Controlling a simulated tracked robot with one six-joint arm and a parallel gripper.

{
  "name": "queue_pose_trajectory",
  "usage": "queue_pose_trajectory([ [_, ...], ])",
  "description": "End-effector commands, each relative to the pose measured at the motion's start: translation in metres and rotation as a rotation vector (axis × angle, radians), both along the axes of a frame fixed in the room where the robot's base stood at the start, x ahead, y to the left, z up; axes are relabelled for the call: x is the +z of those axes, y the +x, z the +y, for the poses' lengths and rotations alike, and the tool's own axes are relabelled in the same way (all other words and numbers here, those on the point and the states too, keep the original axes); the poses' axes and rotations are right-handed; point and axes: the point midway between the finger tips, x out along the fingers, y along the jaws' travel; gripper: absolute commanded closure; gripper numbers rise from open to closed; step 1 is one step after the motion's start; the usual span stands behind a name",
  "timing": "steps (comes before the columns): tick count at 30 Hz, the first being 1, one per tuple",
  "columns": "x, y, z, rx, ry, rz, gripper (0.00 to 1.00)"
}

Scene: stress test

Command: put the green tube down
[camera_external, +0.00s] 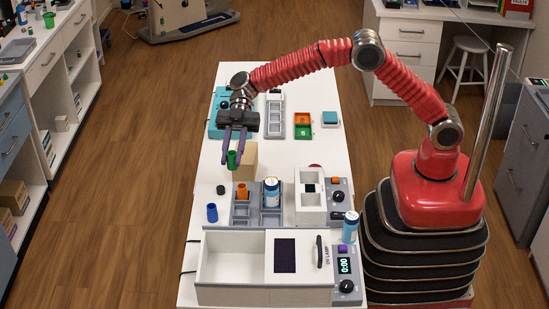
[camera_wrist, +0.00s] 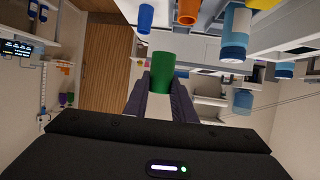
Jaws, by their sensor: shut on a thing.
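My gripper (camera_external: 235,150) points down over the white table and is shut on the green tube (camera_external: 232,160). The tube looks upright and appears to be held above the table, in front of a tan block (camera_external: 246,158). In the wrist view the green tube (camera_wrist: 162,72) sits between the two dark fingers of my gripper (camera_wrist: 161,90). The fingers hide part of its lower end.
A grey rack (camera_external: 256,222) holds an orange tube (camera_external: 242,190) and a blue-and-white bottle (camera_external: 271,190). A blue tube (camera_external: 212,212) and a dark cap (camera_external: 221,189) stand left of it. A UV lamp box (camera_external: 229,262) fills the near end. Bare table shows around the cap.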

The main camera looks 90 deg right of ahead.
Motion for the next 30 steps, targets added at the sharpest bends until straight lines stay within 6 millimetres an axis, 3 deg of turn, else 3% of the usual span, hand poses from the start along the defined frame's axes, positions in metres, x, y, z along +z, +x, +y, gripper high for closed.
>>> queue_pose_trajectory([
  [3, 0.0, 0.003, -0.049, -0.07, 0.001, 0.004, 0.98],
  [14, -0.016, -0.023, -0.178, -0.236, 0.001, 0.004, 0.98],
  [21, -0.034, -0.064, -0.25, -0.32, 0.001, 0.004, 0.98],
  [30, -0.062, -0.14, -0.312, -0.388, 0.001, 0.004, 0.98],
])
